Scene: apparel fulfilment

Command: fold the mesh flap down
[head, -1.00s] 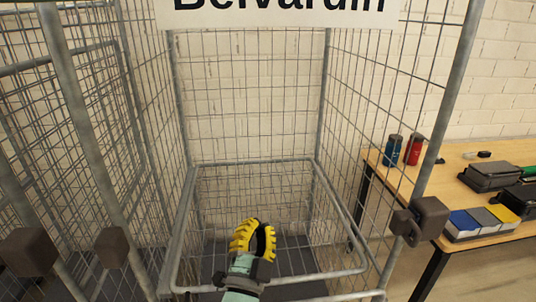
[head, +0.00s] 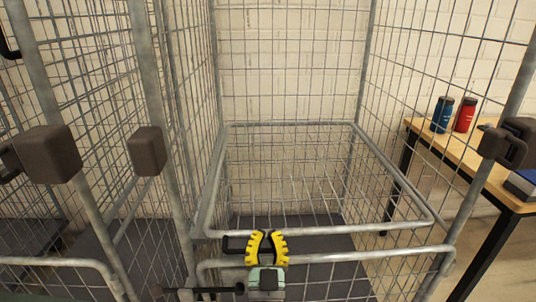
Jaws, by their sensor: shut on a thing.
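The mesh flap (head: 385,169) is a grey tube frame with wire mesh inside the roll cage. Its frame runs from a back bar near the rear mesh to a front bar, at about mid-height of the cage. My gripper (head: 267,236) has yellow ribbed fingers and a pale teal palm. It is at the flap's front edge, left of the middle, with its fingers closed there. The fingers hide the exact contact. A dark bar beside the fingers partly shows, and I cannot tell what it belongs to.
A lower front rail (head: 370,255) crosses the cage below the flap's front bar. Upright posts with brown blocks (head: 147,151) stand at left, and another dark block (head: 497,145) is at right. A wooden table (head: 450,155) with blue and red bottles stands at right. A dark floor (head: 300,245) shows through the mesh.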

